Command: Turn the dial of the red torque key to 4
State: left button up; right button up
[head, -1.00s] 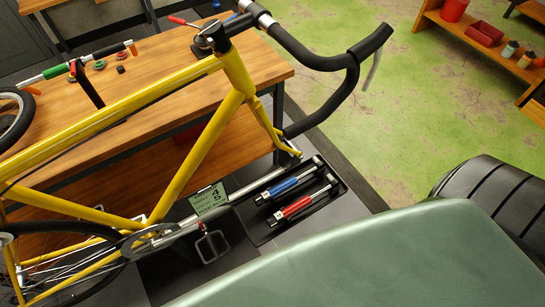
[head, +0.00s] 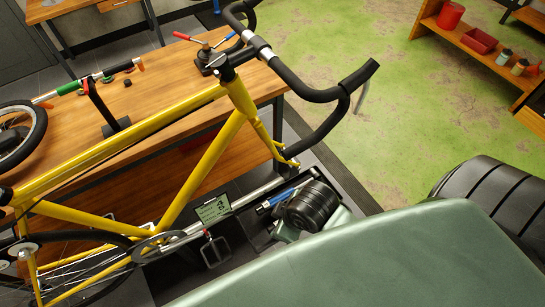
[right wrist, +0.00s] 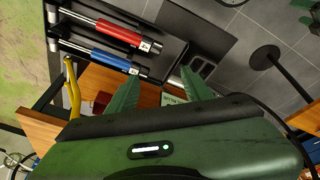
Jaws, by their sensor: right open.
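The red torque key (right wrist: 112,30) lies in a dark tray (right wrist: 172,48) in the right wrist view, with its dial end toward the middle of that view. The blue torque key (right wrist: 103,56) lies parallel beside it. My right gripper (right wrist: 160,88) is open, its two green fingers apart and empty, with the keys beyond the fingertips. The dial's setting is too small to read. In the head view, my right wrist covers the red key and most of the tray; part of the blue key (head: 281,198) still shows. My left gripper is not in view.
A green card (head: 213,209) stands left of the tray, its writing unclear here. The yellow bicycle (head: 200,160) is close to the tray's left side. A wooden bench (head: 165,75) stands behind the frame. Green floor (head: 430,110) is clear at the upper right.

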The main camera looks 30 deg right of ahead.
notch_tip(320, 180, down, 5)
jog(key=w+a+n, duration=0.1)
jog(key=w+n, duration=0.1)
jog(key=n, duration=0.4)
jog(key=n+g, duration=0.1)
jog(key=n, duration=0.5)
send_over(272, 229)
jog(key=s, duration=0.1)
jog(key=s+x, duration=0.1)
jog(key=x, duration=0.3)
jog(key=shift+h, duration=0.3)
jog(key=f, duration=0.5)
jog(key=w+f+p, duration=0.1)
jog(key=f, duration=0.2)
jog(key=shift+w+d, duration=0.1)
jog(key=shift+d, duration=0.1)
jog(key=shift+c, duration=0.3)
grip_shut()
jog(key=shift+r, duration=0.1)
